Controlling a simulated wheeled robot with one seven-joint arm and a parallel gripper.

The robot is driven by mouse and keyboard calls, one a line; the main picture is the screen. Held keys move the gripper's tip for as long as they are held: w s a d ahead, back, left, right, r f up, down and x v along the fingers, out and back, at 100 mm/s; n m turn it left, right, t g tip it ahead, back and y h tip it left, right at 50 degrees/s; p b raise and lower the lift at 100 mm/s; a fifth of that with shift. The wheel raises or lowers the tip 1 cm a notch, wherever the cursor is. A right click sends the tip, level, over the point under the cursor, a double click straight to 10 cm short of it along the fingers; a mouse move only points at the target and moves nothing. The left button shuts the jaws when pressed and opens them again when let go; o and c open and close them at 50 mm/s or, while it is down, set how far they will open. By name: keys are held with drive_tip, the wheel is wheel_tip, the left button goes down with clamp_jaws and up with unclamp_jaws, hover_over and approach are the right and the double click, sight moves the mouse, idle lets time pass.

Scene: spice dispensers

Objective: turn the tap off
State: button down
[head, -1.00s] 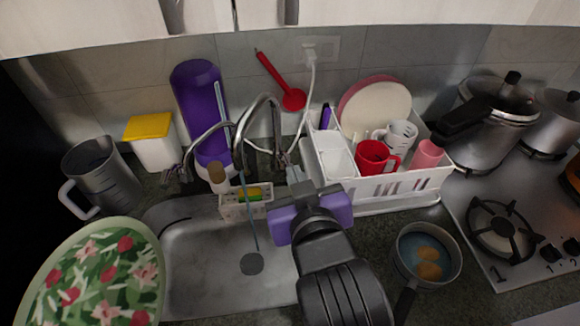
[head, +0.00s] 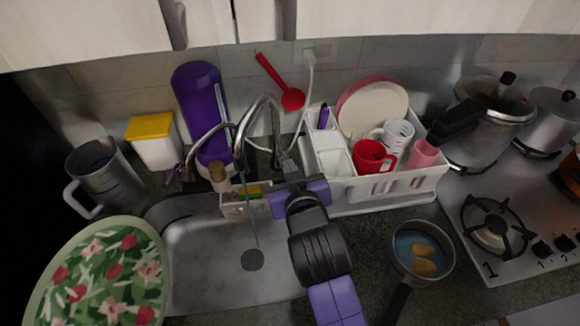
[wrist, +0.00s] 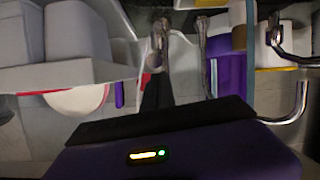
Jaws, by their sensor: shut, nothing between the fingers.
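The chrome tap (head: 263,99) stands behind the sink, with a curved spout. A thin bluish stream of water (head: 250,215) runs from the spout down to the drain. A second curved metal pipe (head: 205,134) shows to its left. My gripper (head: 290,168) is shut and empty, just right of the tap's base; its purple body hides part of the area in front. In the wrist view, which looks upside down, the dark shut fingers (wrist: 157,92) point at an upright metal part of the tap (wrist: 162,42). I cannot tell whether they touch it.
A white dish rack (head: 390,190) with cups and plates stands close right of my gripper. A small sponge caddy (head: 232,207) hangs at the sink's back edge. A purple bottle (head: 197,95) stands behind. A pan (head: 421,252) sits front right. The sink basin (head: 205,250) is open.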

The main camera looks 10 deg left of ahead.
drive_tip(key=f+b, duration=0.1)
drive_tip(key=s+f+b, duration=0.1)
drive_tip(key=shift+d+t+b, duration=0.15)
drive_tip(key=shift+t+b, duration=0.2)
drive_tip(key=shift+t, duration=0.05)
idle(0.4)
drive_tip(key=shift+r, duration=0.15)
